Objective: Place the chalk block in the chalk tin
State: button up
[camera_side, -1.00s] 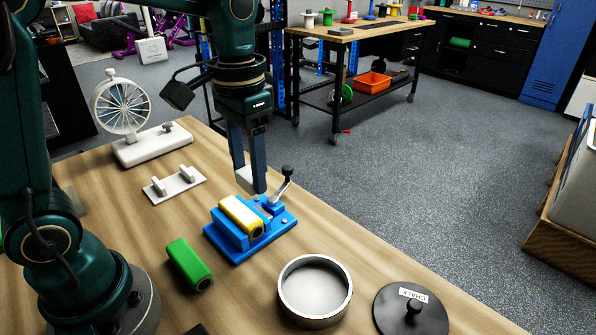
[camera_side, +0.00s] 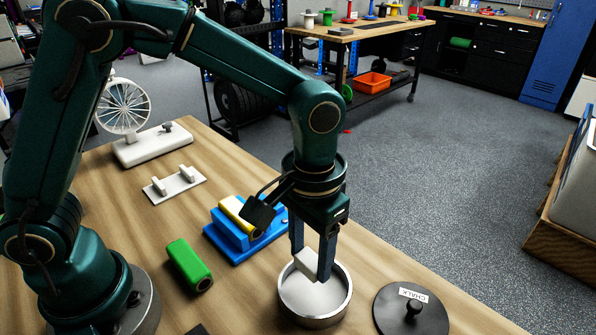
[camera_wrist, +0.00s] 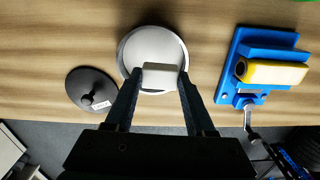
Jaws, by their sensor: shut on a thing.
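The white chalk block (camera_side: 307,263) is between the fingers of my gripper (camera_side: 314,270), which is shut on it. The block also shows in the wrist view (camera_wrist: 160,76), held at both ends by the fingertips. The chalk tin (camera_side: 342,307) is a round, open metal tin on the bench. My gripper points down over the tin, with the block above or just inside its mouth; the exact height is hard to tell. In the wrist view the block overlaps the tin (camera_wrist: 153,38) near the rim closest to my gripper. The tin's floor looks empty where visible.
The black lid (camera_side: 411,312) labelled CHALK lies right of the tin. A blue vise (camera_side: 238,240) with a yellow block (camera_side: 237,212) stands behind-left. A green block (camera_side: 190,265) lies left. A white stand (camera_side: 175,184) and a wheel device (camera_side: 150,147) are farther back.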

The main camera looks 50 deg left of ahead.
aim_at(314, 294)
jog(key=shift+d+f, duration=0.4)
jog(key=shift+d, duration=0.2)
jog(key=shift+f, duration=1.95)
jog(key=shift+f, duration=0.1)
jog(key=o, duration=1.3)
